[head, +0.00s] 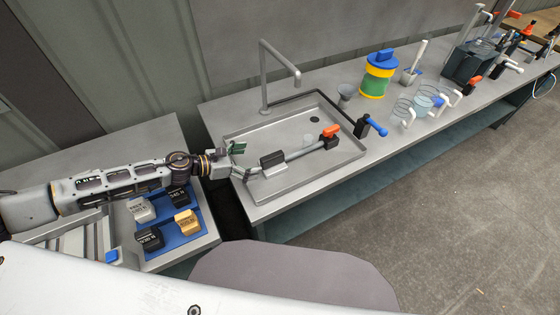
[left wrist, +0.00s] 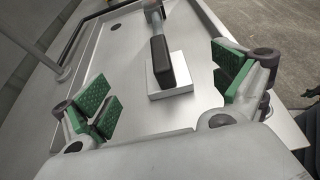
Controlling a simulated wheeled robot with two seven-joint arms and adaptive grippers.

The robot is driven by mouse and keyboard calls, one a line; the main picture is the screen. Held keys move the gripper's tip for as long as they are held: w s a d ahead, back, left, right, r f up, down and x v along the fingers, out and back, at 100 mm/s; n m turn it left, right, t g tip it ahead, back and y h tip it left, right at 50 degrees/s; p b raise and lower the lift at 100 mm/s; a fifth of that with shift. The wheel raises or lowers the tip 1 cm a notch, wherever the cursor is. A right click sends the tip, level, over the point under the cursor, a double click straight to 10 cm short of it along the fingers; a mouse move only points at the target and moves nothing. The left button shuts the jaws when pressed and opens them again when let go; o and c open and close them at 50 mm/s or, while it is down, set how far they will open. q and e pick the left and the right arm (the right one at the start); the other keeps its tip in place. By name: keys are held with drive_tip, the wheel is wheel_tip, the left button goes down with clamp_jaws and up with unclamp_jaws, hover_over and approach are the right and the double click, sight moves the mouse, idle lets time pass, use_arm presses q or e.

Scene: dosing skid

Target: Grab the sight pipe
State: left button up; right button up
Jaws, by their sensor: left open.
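What looks like the sight pipe, a grey pipe (head: 302,152) with a black block (head: 272,160) at its near end and an orange-handled part (head: 331,131) at its far end, lies in the sink basin. My left gripper (head: 243,162) is open and empty at the basin's left side, just left of the black block. In the left wrist view the green-padded fingers (left wrist: 165,92) are wide apart. The black block (left wrist: 170,62) shows ahead between them, on a pale square base (left wrist: 170,80), apart from both pads. The pipe's far end is cut off there. My right gripper is not seen.
The sink basin (head: 290,187) has a raised rim, and a tall faucet (head: 264,75) stands behind it. A blue tray (head: 180,238) with several labelled blocks lies below my left arm.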

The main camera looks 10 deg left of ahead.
sight(266, 158)
use_arm(q)
drive_tip(key=shift+p+x, duration=0.5)
drive_tip(key=shift+x, duration=2.65)
drive_tip(key=shift+w+d+f, duration=0.1)
drive_tip(key=shift+w+d, duration=0.05)
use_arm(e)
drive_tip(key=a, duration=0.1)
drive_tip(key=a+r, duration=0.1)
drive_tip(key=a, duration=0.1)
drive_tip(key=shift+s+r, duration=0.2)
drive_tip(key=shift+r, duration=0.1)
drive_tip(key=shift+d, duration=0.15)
